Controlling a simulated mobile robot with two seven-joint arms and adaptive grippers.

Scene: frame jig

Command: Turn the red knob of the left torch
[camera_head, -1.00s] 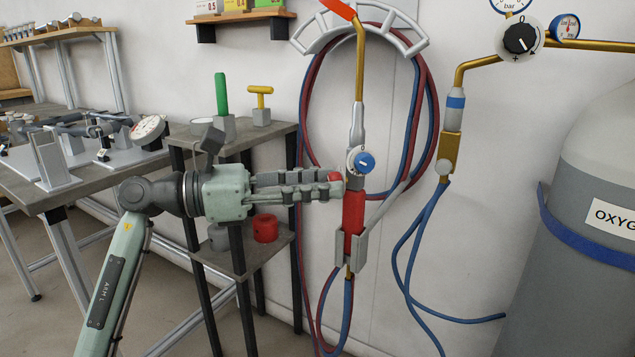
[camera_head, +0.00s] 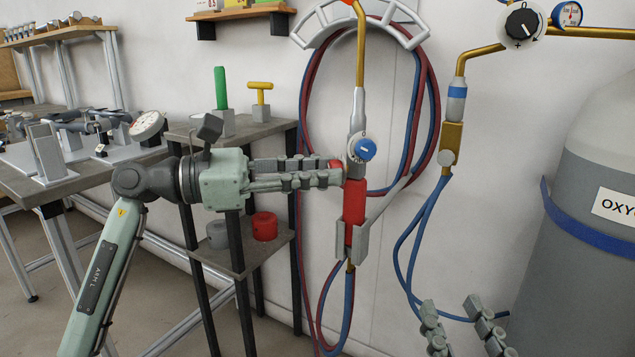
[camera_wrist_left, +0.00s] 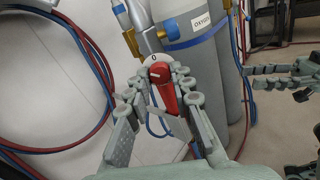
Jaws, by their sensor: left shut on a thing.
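The left torch hangs upright on the wall, with a grey body, a red handle (camera_head: 354,205) and a blue knob (camera_head: 364,149). Its red knob (camera_head: 335,164) is mostly hidden behind my left fingers in the head view. In the left wrist view the red knob (camera_wrist_left: 160,72) has a white mark, and a pale dial with a 0 sits just above it. My left gripper (camera_head: 338,172) reaches in from the left, its fingers shut on both sides of the red knob. My right gripper (camera_head: 450,303) is at the bottom right, fingers apart and empty, away from the torch.
A hose holder (camera_head: 335,20) with red and blue hoses (camera_head: 434,110) surrounds the torch. A grey oxygen cylinder (camera_head: 600,185) stands at the right.

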